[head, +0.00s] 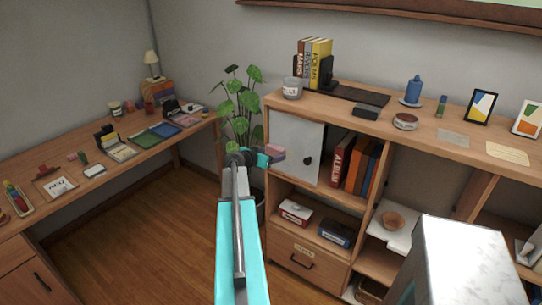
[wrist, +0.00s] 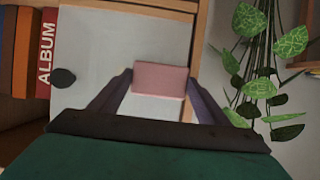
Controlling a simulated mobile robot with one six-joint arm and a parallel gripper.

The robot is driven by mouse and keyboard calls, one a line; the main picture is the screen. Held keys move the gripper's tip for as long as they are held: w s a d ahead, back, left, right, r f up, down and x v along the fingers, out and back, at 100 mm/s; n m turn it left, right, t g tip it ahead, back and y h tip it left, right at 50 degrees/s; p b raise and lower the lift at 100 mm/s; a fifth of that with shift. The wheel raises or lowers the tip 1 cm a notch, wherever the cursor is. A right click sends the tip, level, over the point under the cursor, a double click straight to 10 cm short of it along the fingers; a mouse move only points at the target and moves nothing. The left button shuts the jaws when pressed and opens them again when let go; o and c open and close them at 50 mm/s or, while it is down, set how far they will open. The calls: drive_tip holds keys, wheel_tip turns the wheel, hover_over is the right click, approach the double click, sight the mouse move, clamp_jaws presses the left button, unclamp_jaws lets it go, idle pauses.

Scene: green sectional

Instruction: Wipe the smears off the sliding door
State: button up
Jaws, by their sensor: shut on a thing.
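The sliding door (head: 297,138) is a pale grey panel with a round black knob, at the left of the wooden shelf unit. It also shows in the wrist view (wrist: 112,45), with its knob at the left. I cannot make out distinct smears on it. My gripper (head: 268,158) is at the door's left edge in the head view. It is shut on a pink block (wrist: 160,79), which also shows in the head view (head: 275,150). The block is in front of the door's edge beside the wooden frame; I cannot tell whether it touches the door.
Books, including a red album (head: 341,160), stand in the open compartment right of the door. A leafy plant (head: 240,102) stands close at the left of the shelf. A jar (head: 292,88) and books sit on top. A cluttered desk (head: 130,170) is at left, with floor between.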

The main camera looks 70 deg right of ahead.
drive_tip(key=shift+d, duration=0.15)
drive_tip(key=shift+s, duration=0.1)
drive_tip(key=s+b, duration=0.1)
drive_tip(key=s, duration=0.1)
drive_tip(key=s+a+b, duration=0.1)
drive_tip(key=shift+s+b, duration=0.4)
idle(0.6)
drive_tip(key=shift+s+a+b, duration=0.25)
drive_tip(key=shift+s+b, duration=0.3)
drive_tip(key=shift+s, duration=0.45)
drive_tip(key=shift+s+a+b, duration=0.25)
drive_tip(key=shift+s+b, duration=0.3)
drive_tip(key=shift+s, duration=0.4)
drive_tip(key=shift+a+b, duration=0.1)
drive_tip(key=shift+b, duration=0.55)
drive_tip(key=shift+w, duration=0.15)
